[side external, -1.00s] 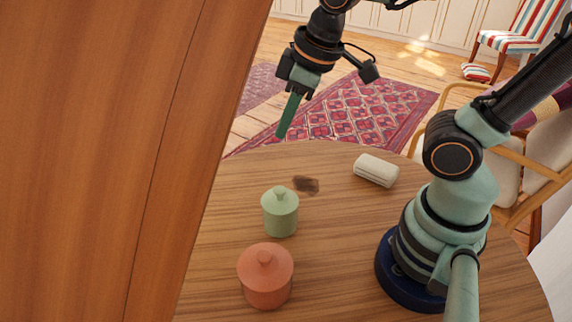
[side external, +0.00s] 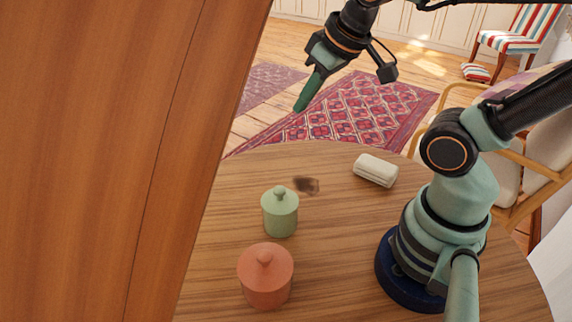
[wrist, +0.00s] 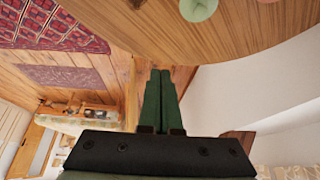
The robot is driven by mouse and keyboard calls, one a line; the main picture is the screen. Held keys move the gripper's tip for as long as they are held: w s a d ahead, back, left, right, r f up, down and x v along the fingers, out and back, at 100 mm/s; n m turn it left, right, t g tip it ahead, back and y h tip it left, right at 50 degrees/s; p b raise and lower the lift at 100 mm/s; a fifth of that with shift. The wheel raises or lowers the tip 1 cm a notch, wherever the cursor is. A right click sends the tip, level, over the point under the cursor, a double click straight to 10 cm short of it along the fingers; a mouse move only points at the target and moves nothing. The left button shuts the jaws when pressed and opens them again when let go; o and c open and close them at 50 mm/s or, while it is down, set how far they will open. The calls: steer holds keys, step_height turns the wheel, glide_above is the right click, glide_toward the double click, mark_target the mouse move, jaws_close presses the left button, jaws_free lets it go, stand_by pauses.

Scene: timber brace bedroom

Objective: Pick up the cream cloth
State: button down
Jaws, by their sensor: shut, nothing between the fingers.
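The cream cloth (side external: 376,171), a rolled or folded bundle, lies on the wooden table (side external: 335,235) near its far right side in the side external view, a little behind my base. My gripper (side external: 302,106) is up and to the left of it, in the air around the table's far edge, well apart from the cloth. Its green fingers are together and empty. In the wrist view the shut fingers (wrist: 160,75) point towards the table edge, and the cloth is not seen there.
A green lidded jar (side external: 280,213) and a terracotta lidded jar (side external: 265,277) stand on the table left of the cloth. A dark mark (side external: 306,185) lies between the green jar and cloth. A tall wooden panel (side external: 110,150) fills the left. A chair (side external: 535,165) stands right.

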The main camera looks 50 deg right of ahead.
stand_by(0.4)
jaws_free()
steer(key=g, duration=0.6)
glide_above(378, 164)
step_height(378, 164, down, 12)
steer(key=shift+f, duration=6.2)
